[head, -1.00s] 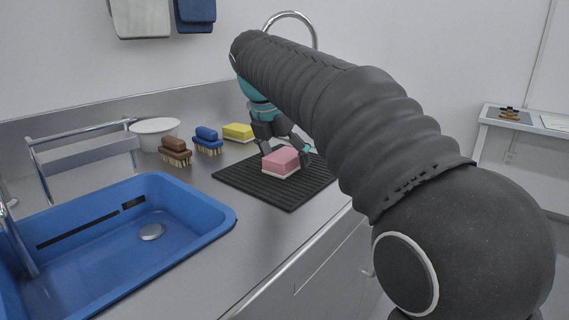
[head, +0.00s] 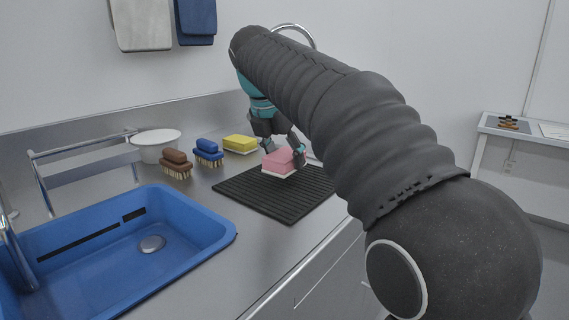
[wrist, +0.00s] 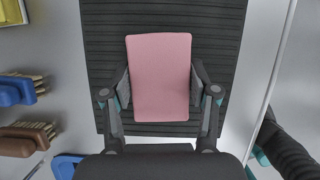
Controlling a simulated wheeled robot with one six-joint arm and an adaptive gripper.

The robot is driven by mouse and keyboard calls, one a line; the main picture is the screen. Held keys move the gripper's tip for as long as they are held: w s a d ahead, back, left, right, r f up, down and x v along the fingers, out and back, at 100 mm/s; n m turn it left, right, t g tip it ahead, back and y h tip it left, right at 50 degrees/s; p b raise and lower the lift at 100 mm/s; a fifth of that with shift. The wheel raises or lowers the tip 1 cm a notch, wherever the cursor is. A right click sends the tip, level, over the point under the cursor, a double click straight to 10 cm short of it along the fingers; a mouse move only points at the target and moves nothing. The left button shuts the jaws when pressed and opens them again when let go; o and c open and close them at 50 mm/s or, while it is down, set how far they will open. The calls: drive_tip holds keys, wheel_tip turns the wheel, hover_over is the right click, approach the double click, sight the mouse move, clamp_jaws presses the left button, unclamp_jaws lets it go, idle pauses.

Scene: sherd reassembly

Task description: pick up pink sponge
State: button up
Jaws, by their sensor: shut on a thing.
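The pink sponge (head: 279,161) has a pale underside and is at the black ribbed mat (head: 258,199), over its back part. In the wrist view the pink sponge (wrist: 160,78) lies lengthwise between the two fingers of my gripper (wrist: 160,92), one finger against each long side. My gripper (head: 283,150) is shut on the sponge in the head view. I cannot tell whether the sponge touches the mat or is just above it.
A yellow sponge (head: 240,143), a blue brush (head: 208,152) and a brown brush (head: 175,163) stand left of the mat. A white bowl (head: 157,143) is behind them. The blue sink basin (head: 180,205) is at the front left. Bare steel counter lies between basin and mat.

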drive_tip(key=d+r, duration=0.8)
drive_tip(key=d, duration=0.3)
drive_tip(key=shift+s+d, duration=0.3)
drive_tip(key=shift+d, duration=0.05)
